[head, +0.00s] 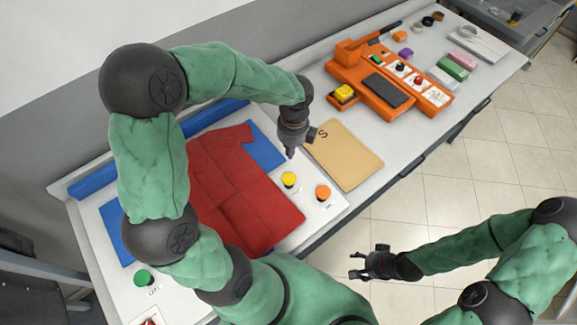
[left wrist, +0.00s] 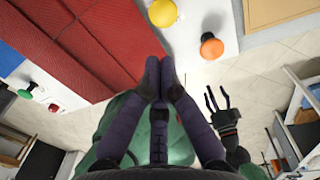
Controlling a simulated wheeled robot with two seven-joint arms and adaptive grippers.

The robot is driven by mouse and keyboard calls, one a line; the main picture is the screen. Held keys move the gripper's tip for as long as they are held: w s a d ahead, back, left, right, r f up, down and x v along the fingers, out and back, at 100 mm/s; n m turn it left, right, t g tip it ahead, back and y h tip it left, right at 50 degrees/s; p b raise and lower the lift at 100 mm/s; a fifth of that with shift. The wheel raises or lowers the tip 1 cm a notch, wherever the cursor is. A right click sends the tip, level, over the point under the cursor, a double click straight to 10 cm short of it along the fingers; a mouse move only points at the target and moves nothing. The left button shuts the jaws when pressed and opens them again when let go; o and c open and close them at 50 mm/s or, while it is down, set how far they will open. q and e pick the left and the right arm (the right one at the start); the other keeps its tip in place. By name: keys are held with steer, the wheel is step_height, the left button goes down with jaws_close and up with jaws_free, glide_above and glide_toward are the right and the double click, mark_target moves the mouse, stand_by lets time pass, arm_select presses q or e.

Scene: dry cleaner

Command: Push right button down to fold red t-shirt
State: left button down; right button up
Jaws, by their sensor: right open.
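A red t-shirt (head: 245,190) lies spread on the blue panels of the folding board, partly hidden by my left arm. A yellow button (head: 289,179) and an orange button (head: 322,192) sit on the white board at its right end. Both also show in the left wrist view, yellow (left wrist: 162,12) and orange (left wrist: 211,47). A green button (head: 142,278) is at the near left. My left gripper (head: 291,152) points down above the board, behind the yellow button, its fingers together and empty. My right gripper (head: 368,263) is open and empty, off the table's front edge.
A tan envelope (head: 343,156) marked S lies right of the board. Beyond it stands an orange console (head: 385,85) with buttons and a dark pad. Small colored blocks and a tape roll lie at the far right. Tiled floor is clear in front.

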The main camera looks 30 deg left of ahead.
mark_target(288, 179)
arm_select(q)
steer(key=f, duration=0.4)
steer(key=f+b, duration=0.1)
steer(key=f, duration=0.4)
steer(key=f+b, duration=0.1)
steer(key=f, duration=0.3)
steer(key=shift+s+a+f, duration=0.2)
steer(key=shift+s+f, duration=0.15)
steer(key=shift+f, duration=0.05)
steer(key=shift+f, duration=0.1)
step_height(288, 179, down, 5)
steer(key=b, duration=0.3)
steer(key=shift+r, duration=0.2)
steer(key=shift+s+r, duration=0.1)
steer(key=shift+s, duration=0.05)
steer(key=shift+d, duration=0.1)
stand_by(0.4)
